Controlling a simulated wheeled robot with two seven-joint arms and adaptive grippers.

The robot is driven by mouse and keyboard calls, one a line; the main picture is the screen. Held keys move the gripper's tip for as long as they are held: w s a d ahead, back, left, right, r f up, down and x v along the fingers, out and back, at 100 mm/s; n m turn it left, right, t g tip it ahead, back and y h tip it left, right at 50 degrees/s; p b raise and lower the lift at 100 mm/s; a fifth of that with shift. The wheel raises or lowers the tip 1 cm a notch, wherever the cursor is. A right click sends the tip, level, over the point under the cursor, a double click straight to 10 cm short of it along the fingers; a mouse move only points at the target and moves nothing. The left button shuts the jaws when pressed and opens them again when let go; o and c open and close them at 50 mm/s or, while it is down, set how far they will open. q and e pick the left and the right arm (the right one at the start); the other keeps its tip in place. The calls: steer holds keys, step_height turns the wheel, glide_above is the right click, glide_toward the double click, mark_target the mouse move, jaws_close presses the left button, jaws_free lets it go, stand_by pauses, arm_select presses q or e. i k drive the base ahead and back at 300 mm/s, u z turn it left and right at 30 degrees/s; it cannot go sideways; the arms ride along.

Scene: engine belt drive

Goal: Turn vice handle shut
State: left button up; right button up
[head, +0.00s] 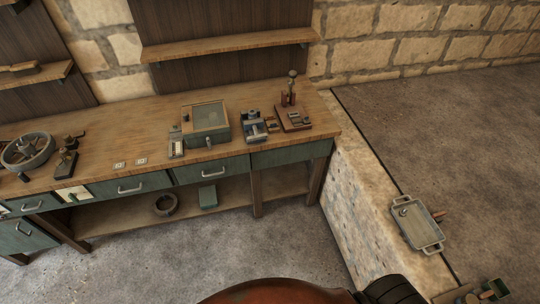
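A small grey metal device with bluish parts (256,126) stands on the workbench, right of centre. It looks like a vice, but it is too small in view to be sure. I cannot make out its handle or tell how far its jaws are apart. Neither of my grippers is in view, so nothing of mine is seen touching it.
The wooden workbench (105,143) has drawers below. On it are a green-grey box (205,123), a brown stand (293,118), a handwheel (27,151) and a dark fixture (67,158). A grey tray (418,228) sits on the stone wall at right. Concrete floor (150,258) lies clear in front.

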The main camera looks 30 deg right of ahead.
mark_target(258, 136)
steer(key=z, duration=0.1)
steer(key=k, duration=0.4)
steer(key=u, duration=0.95)
steer(key=i, duration=1.35)
steer(key=z, duration=0.55)
